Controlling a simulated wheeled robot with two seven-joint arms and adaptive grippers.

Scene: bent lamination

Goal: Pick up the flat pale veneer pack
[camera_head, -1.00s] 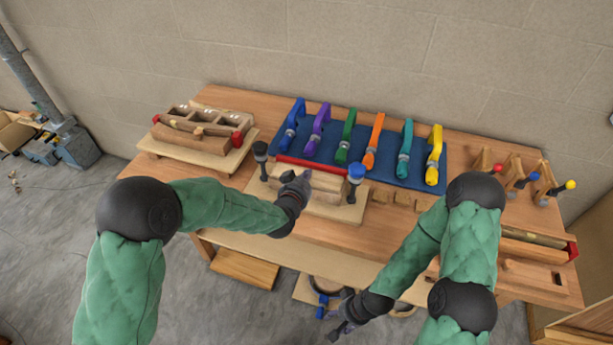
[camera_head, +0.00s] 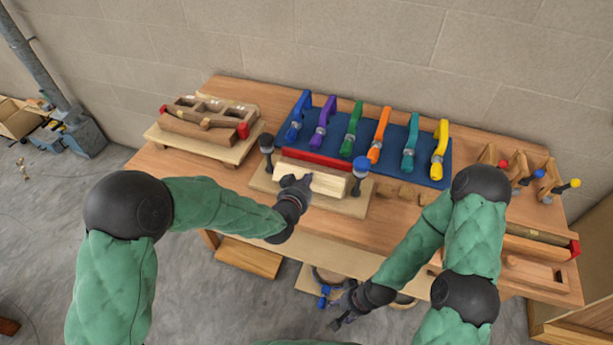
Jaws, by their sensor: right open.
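A pale block-like piece that looks like the veneer pack (camera_head: 328,183) lies in the press at the middle of the bench, in front of a red bar (camera_head: 316,158). I cannot tell where the pack ends and the wooden form under it begins. My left gripper (camera_head: 292,183) is at the near left part of the pale piece and covers some of it. Its fingers are too small and dark to show whether they are open or shut, or touching. My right gripper (camera_head: 338,324) is open and empty, low in front of the bench's front edge, well away from the pack.
Two dark upright clamps, one black-topped (camera_head: 267,146) and one blue-topped (camera_head: 360,169), flank the pale piece. A blue mat (camera_head: 395,165) with several coloured clamps lies behind. A wooden rack (camera_head: 201,147) stands at left. Small wooden clamps (camera_head: 522,172) stand at right.

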